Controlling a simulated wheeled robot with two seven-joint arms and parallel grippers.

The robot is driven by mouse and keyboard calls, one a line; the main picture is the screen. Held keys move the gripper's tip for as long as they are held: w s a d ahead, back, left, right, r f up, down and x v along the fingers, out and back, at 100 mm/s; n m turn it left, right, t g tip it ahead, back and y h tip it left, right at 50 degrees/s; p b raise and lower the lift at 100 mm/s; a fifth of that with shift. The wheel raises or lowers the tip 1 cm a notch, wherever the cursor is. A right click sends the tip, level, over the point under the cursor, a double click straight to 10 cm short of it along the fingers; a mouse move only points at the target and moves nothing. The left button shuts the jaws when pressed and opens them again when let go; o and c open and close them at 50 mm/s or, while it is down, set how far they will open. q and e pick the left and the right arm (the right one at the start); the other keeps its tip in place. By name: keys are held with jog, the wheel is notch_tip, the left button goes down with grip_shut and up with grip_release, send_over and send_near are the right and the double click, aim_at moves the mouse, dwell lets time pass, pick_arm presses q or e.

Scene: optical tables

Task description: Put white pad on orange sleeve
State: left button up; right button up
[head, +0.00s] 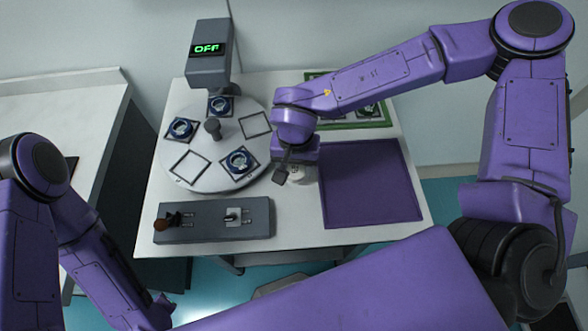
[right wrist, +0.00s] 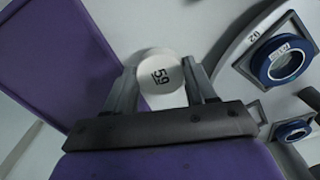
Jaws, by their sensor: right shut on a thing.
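A round white pad (right wrist: 161,78) marked "59" sits between the fingers of my right gripper (right wrist: 163,88), which is shut on it. In the head view the right gripper (head: 290,174) is over the white table, between the round plate and the purple mat. A little of the pad (head: 299,174) shows there beside the fingers. I cannot tell whether it touches the table. I see no sleeve that is clearly orange. My left gripper is not in view; only part of the left arm shows.
A round grey plate (head: 205,122) carries several dark square frames, some holding blue rings. A grey device (head: 210,68) reading "OFF" stands behind it. The purple mat (head: 370,185) is bare. A green tray (head: 375,125) is at the back.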

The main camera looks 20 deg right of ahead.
aim_at(295, 169)
notch_tip(295, 169, down, 3)
jog(key=shift+d, duration=0.1)
jog(key=shift+w+f, duration=0.1)
jog(key=shift+w, duration=0.05)
jog(key=shift+f, duration=0.1)
jog(key=o, duration=1)
jog(key=shift+o, duration=0.2)
